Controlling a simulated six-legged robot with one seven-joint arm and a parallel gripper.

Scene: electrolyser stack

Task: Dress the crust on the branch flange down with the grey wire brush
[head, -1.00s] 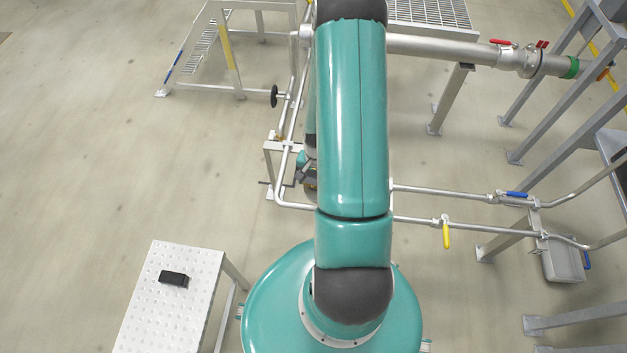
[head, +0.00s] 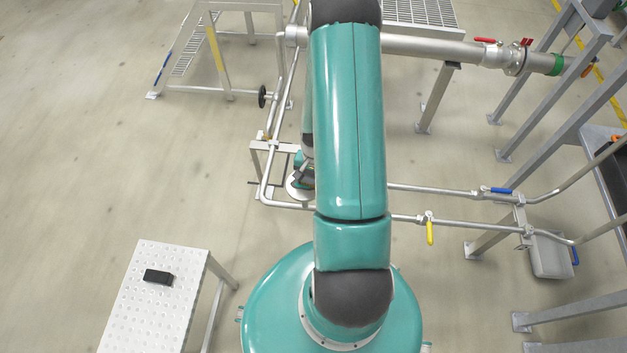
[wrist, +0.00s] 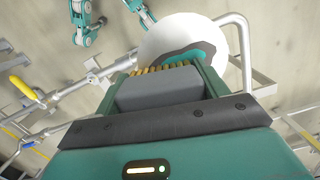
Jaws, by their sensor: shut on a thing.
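My gripper (wrist: 163,92) is shut on the grey wire brush (wrist: 158,93), whose block sits between the two teal fingers. Its golden bristles (wrist: 165,69) point away from me toward the branch flange (wrist: 155,42), a round white face. A dark grey patch of crust (wrist: 172,55) with a teal area inside it shows on the face, just beyond the bristles. The bristles overlap the crust's lower edge in the picture; I cannot tell whether they touch. In the head view the flange (head: 294,189) shows as a pale disc, partly hidden by my arm.
Pipes with a yellow-handled valve (head: 430,231) and a blue-handled valve (head: 497,190) run to the right. A white perforated table (head: 150,310) with a black block (head: 158,277) stands at lower left. Open floor lies at left.

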